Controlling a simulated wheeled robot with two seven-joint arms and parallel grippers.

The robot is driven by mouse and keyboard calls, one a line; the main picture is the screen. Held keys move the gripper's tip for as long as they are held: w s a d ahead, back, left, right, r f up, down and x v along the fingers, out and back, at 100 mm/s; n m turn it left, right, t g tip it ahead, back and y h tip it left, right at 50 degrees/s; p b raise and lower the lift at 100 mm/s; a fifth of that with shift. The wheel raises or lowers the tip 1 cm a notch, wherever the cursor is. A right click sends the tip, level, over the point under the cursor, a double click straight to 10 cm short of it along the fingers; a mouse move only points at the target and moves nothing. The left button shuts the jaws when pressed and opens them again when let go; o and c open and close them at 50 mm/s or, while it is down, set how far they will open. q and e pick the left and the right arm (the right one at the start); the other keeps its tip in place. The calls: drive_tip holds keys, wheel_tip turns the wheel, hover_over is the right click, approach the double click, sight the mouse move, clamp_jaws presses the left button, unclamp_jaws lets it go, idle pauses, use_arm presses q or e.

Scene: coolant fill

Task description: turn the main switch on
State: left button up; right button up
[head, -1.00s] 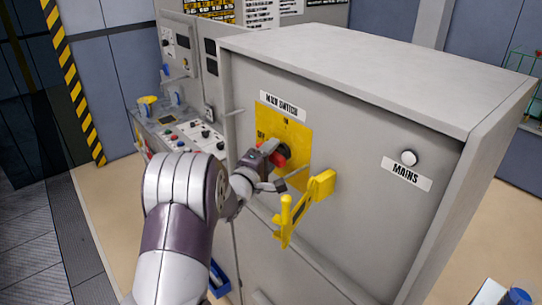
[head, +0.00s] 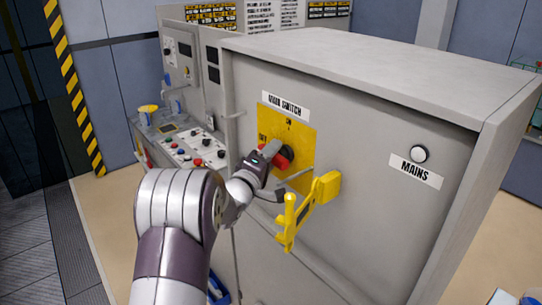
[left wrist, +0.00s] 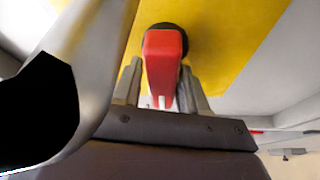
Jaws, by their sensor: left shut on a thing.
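The main switch has a red handle (head: 282,161) on a black hub, mounted on a yellow plate (head: 300,142) under a "MAIN SWITCH" label (head: 285,105). "ON" is marked at the plate's top and "OFF" at its left. My left gripper (head: 270,157) is at the handle, partly covering it. In the left wrist view the red handle (left wrist: 162,65) stands between the two fingers (left wrist: 162,88), which are shut on it. I cannot tell exactly which mark the handle points to. My right gripper is not in view.
A yellow lever bracket (head: 308,207) sticks out of the cabinet just below and right of the switch, close to my left gripper. A control panel with buttons (head: 190,150) stands to the left.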

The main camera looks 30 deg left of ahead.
use_arm(q)
drive_tip(key=shift+d+f, duration=0.15)
drive_tip(key=shift+f, duration=0.35)
drive_tip(key=o, duration=0.8)
drive_tip(key=shift+s, duration=0.1)
drive_tip(key=shift+c, duration=0.2)
drive_tip(key=shift+d+r, duration=0.1)
drive_tip(key=shift+r, duration=0.25)
drive_tip(key=s+p, duration=0.2)
drive_tip(key=s, duration=1.2)
drive_tip(key=shift+s, duration=0.35)
